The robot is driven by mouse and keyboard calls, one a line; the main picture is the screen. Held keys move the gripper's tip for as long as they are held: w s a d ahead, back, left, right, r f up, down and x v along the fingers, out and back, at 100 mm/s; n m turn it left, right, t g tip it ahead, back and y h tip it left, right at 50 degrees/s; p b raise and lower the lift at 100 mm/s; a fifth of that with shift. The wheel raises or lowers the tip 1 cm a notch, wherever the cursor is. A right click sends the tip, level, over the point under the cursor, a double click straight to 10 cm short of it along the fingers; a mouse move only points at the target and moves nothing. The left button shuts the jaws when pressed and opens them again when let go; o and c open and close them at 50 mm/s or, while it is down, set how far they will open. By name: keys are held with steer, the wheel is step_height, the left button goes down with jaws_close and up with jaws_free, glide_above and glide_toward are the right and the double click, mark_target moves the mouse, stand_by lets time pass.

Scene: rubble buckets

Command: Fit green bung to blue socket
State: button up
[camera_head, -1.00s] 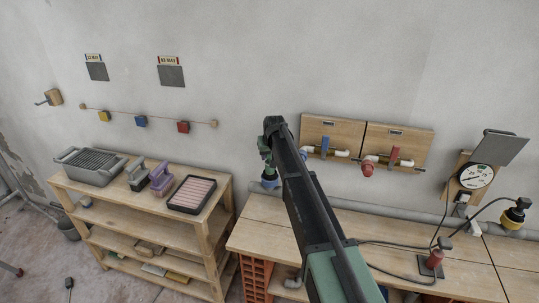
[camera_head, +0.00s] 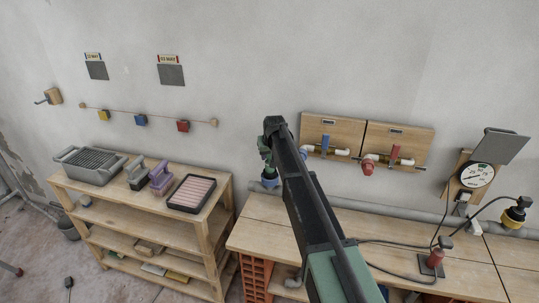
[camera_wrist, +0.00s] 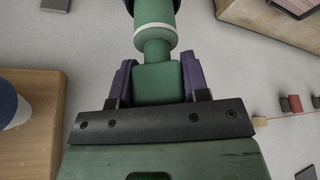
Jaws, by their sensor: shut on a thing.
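The green bung (camera_wrist: 155,40) has a blocky grip, a narrower neck and a white ring. In the wrist view my gripper (camera_wrist: 154,80) is shut on its grip between purple fingers. The far end of the bung meets or overlaps a dark rim at the top edge of that view; how far it is in cannot be seen. In the head view the blue socket (camera_head: 270,184) shows on the grey wall pipe, just below my gripper (camera_head: 267,165). My arm hides part of that area.
Two wooden valve boards (camera_head: 333,135) hang right of my arm. A workbench (camera_head: 262,232) stands below the pipe. A shelf (camera_head: 215,205) with a tray and tools stands to the left. A pressure gauge (camera_head: 476,176) and a yellow-black fitting (camera_head: 514,214) are at the right.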

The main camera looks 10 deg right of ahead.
steer(key=shift+f+b, duration=1.5)
steer(key=shift+f, duration=0.05)
steer(key=shift+f+b, duration=0.45)
steer(key=o, duration=1)
steer(key=shift+r, duration=0.2)
